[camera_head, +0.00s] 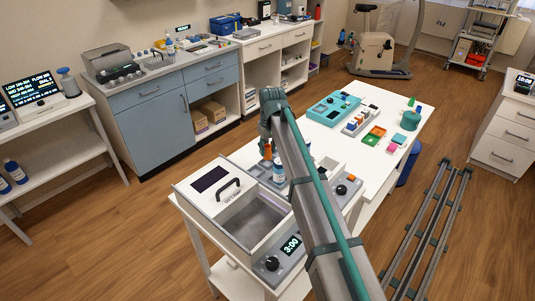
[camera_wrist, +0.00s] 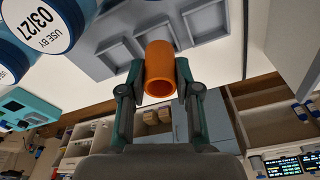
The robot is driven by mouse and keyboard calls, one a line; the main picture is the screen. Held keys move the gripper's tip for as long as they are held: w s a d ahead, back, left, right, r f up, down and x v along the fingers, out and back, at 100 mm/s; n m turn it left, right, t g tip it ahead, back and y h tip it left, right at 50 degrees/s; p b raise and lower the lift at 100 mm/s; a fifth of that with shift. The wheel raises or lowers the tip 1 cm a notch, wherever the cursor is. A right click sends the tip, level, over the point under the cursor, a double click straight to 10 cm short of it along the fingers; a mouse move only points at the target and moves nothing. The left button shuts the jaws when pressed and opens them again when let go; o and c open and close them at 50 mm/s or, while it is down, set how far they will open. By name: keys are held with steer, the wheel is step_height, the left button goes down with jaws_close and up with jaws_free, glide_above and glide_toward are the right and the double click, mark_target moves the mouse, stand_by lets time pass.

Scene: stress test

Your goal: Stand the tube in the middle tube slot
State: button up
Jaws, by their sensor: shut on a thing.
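My gripper (camera_wrist: 158,78) is shut on an orange tube (camera_wrist: 159,62), which sits between its two fingers, its hollow round end facing the wrist camera. In the wrist view, a grey holder (camera_wrist: 92,37) with several recessed slots lies beyond the tube. The tube overlaps the holder in that view, and I cannot tell whether it is above a slot or inside one. In the head view, a bit of orange tube (camera_head: 268,150) shows below my wrist; my arm hides much of this spot. The grey holder (camera_head: 258,171) is partly visible there.
White-and-blue bottles (camera_wrist: 40,22) stand close beside the holder; one shows in the head view (camera_head: 279,171). A bath with an open basin (camera_head: 250,222) and a lid handle (camera_head: 228,190) is in front. A teal case (camera_head: 333,106) and small trays lie farther along the white table.

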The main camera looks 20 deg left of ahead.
mark_target(267, 155)
steer(key=shift+w+a+f+p, duration=0.1)
steer(key=shift+w+f+p, duration=0.1)
steer(key=shift+f, duration=0.75)
steer(key=shift+w+f+p, duration=0.1)
steer(key=shift+f+p, duration=0.05)
steer(key=shift+f, duration=0.75)
steer(key=shift+f, duration=0.15)
steer(key=o, duration=1)
steer(key=r, duration=0.4)
steer(key=s+d+r+b, duration=0.1)
steer(key=r, duration=0.3)
steer(key=r+b, duration=0.1)
steer(key=r, duration=0.3)
steer(key=shift+s+d+r, duration=0.1)
steer(key=shift+s+d, duration=0.05)
steer(key=shift+s, duration=0.05)
